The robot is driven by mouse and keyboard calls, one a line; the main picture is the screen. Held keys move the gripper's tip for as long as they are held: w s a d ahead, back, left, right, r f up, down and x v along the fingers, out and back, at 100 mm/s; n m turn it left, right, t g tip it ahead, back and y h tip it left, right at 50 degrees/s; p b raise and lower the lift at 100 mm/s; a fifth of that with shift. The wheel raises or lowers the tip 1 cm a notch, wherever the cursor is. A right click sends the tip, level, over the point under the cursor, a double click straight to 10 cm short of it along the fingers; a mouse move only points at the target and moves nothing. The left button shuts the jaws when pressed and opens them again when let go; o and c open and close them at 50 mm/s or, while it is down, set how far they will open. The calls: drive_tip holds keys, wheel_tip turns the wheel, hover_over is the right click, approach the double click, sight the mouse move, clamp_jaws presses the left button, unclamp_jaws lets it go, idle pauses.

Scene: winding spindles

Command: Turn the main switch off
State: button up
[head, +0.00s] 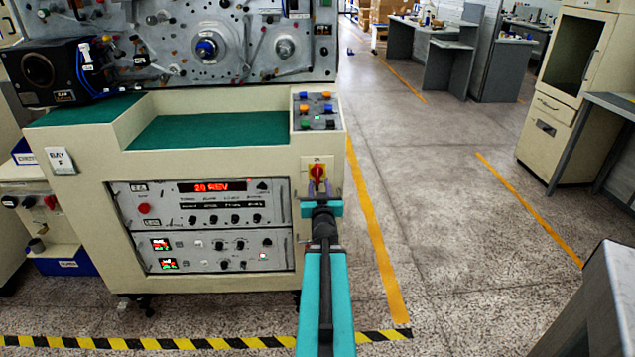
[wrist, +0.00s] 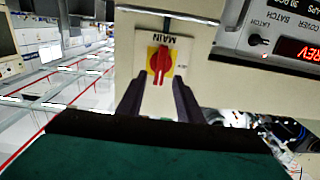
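The main switch (head: 317,172) is a red rotary knob on a yellow plate, on the right of the cream machine's front. In the wrist view its knob (wrist: 160,63) stands nearly upright in the picture, slightly tilted, beside an upside-down "MAIN" label. My gripper (head: 321,190) is in front of the switch, just below it in the head view.
The control panel (head: 215,188) left of the switch has a lit red display reading about "20 REV". A button box (head: 317,110) sits above the switch. Open floor (head: 450,220) lies to the right, with a grey table edge (head: 600,310) at the lower right.

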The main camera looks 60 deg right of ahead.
sight(318, 175)
drive_tip(key=shift+d+f, duration=0.1)
drive_tip(key=shift+w+d, duration=0.45)
drive_tip(key=shift+d, duration=0.1)
drive_tip(key=shift+x, duration=2.15)
